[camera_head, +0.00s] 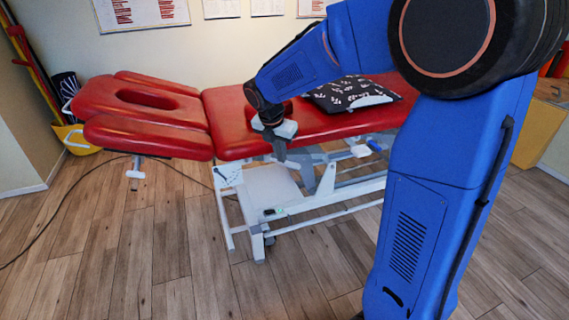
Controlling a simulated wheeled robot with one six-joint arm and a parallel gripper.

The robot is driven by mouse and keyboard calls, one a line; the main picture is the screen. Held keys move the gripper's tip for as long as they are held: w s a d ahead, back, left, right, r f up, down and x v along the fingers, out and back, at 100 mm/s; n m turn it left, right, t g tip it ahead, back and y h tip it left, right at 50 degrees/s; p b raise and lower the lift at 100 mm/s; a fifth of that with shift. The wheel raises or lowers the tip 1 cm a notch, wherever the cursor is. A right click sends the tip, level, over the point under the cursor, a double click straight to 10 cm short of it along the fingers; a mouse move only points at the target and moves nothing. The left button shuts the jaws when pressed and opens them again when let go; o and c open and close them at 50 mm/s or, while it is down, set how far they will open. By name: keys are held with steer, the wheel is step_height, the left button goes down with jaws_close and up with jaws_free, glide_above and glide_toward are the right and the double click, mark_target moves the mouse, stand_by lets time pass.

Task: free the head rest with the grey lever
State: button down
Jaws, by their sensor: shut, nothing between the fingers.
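The red head rest (178,104) with its oval face hole is at the left end of the treatment table. Its side pads (140,135) sit beside the hole. A light grey fitting with a crossbar (135,173) hangs under the near side pad; I cannot tell for sure whether it is the grey lever. Another pale fitting (228,174) shows on the frame below the joint between head rest and main pad. My gripper (281,157) is shut and empty, pointing down in front of the near edge of the main red pad (228,118), well right of the hanging fitting.
A black patterned cushion (350,93) lies on the main pad. The white table frame (310,207) stands below, with a dark cable (50,225) on the floor at left. A yellow bin (75,140) stands behind the head rest. The front floor (150,260) is clear.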

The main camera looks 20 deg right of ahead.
steer(key=shift+v, duration=1.7)
steer(key=shift+s, duration=0.1)
